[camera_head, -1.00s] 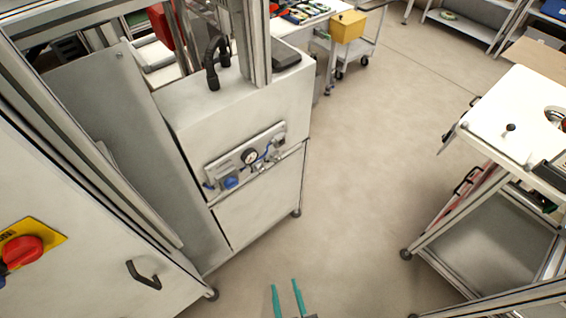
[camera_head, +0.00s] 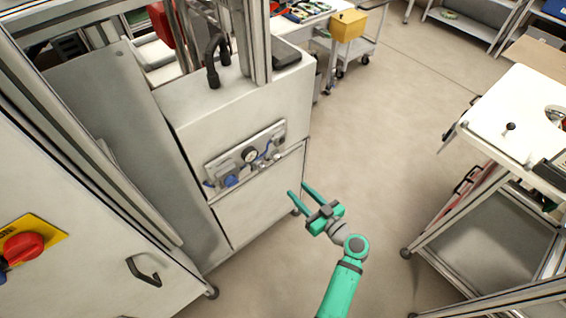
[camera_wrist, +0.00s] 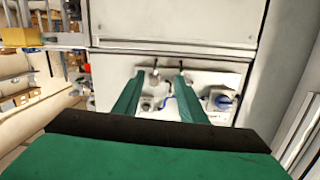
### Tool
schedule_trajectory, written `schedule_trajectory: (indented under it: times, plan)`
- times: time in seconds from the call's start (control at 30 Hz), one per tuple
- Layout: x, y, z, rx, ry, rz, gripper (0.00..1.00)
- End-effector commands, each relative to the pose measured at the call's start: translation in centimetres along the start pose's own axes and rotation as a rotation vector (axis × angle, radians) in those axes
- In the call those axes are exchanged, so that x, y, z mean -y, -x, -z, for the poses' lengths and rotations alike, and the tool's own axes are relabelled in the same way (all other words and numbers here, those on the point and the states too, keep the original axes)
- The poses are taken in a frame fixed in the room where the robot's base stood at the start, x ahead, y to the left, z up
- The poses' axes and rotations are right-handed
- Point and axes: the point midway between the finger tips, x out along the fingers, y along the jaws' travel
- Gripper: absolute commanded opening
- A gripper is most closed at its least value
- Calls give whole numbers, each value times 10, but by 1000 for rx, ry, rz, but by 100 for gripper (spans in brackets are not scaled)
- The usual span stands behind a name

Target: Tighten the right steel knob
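The metal control panel (camera_head: 222,165) is on the front of the grey cabinet, with small steel knobs at its lower right. The right steel knob (camera_head: 276,156) is small in the head view. In the wrist view the panel looks turned upside down, and a steel knob (camera_wrist: 154,74) shows between the fingertips; it seems to be the right one. My gripper (camera_head: 298,189) is open and empty, in front of the cabinet, below and right of the panel, apart from it. Both green fingers (camera_wrist: 159,76) point toward the panel in the wrist view and cover part of it.
A blue knob (camera_head: 231,181) and a round gauge (camera_head: 249,156) sit left of the steel knobs. A red switch (camera_head: 24,246) and a black handle (camera_head: 146,270) are at the left. A white-topped cart (camera_head: 490,125) stands at right. The floor between is clear.

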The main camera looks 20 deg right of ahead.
Motion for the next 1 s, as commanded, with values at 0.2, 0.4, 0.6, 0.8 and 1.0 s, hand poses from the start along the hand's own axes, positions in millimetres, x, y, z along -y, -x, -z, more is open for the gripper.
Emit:
schedule_trajectory:
  times: [0.2,0.4,0.6,0.8,1.0]
  plan:
    - [-13,-7,37,-106,40,45,38]
    - [-13,-23,42,-117,45,52,38]
    - [-11,-57,46,-115,44,51,38]
    - [-9,-90,49,-114,44,50,38]
    - [-8,-109,51,-113,43,50,38]
